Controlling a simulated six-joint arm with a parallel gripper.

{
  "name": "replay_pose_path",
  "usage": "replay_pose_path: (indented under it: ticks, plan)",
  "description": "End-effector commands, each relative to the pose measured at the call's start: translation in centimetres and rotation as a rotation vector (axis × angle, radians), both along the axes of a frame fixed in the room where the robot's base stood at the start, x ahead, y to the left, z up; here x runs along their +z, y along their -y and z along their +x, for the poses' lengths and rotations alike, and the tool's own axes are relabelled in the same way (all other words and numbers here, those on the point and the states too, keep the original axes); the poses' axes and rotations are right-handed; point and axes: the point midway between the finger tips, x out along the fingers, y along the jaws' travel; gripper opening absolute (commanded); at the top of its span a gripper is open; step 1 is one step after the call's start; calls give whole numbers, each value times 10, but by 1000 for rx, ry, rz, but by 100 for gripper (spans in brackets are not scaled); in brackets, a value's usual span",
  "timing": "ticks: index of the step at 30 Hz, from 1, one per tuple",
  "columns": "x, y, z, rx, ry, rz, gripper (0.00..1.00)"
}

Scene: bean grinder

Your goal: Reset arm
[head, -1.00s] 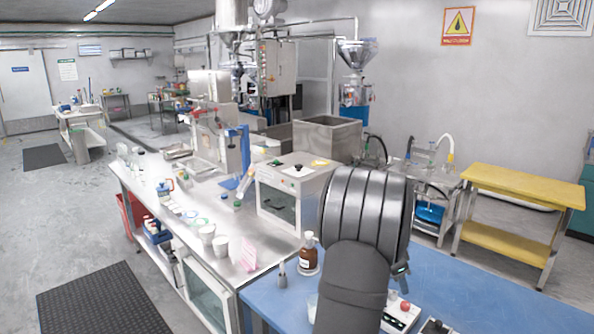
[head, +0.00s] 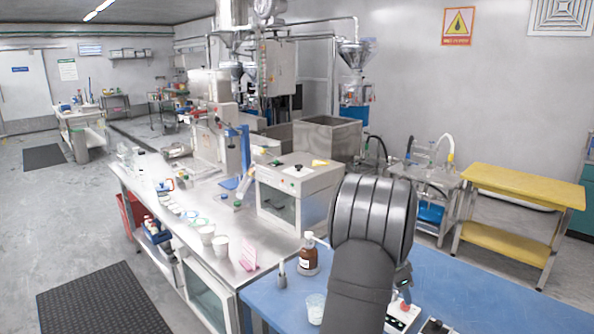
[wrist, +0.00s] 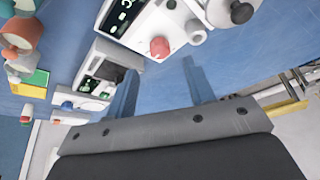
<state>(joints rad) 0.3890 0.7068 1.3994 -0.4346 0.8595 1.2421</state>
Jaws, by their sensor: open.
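In the wrist view my gripper (wrist: 158,88) has its two fingers apart, with nothing between them but the blue table top (wrist: 235,75). A white device with a dark display and a red knob (wrist: 160,47) lies beyond the fingertips, apart from them. A second, smaller white device with a dark panel (wrist: 100,75) is beside the left finger. In the head view my dark arm stands over the blue table (head: 470,290) and hides my gripper. Part of a white device (head: 400,318) shows at the arm's right side.
A brown bottle (head: 308,258) and a clear cup (head: 315,308) stand left of my arm on the blue table. A steel bench (head: 215,262) holds a white boxy machine (head: 298,190) and white cups. A yellow shelf table (head: 520,183) stands at right.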

Motion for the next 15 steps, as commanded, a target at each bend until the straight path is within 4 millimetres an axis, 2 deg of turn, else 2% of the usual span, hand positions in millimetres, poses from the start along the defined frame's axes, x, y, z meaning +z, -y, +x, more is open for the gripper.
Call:
replay_pose_path:
  ticks: [1, 8, 15]
  plan:
    - [-11, 4, 1, 0, -3, 0, 49]
    - [-52, 21, 4, 2, -1, 1, 49]
    - [-47, 20, 2, 186, 1, 0, 49]
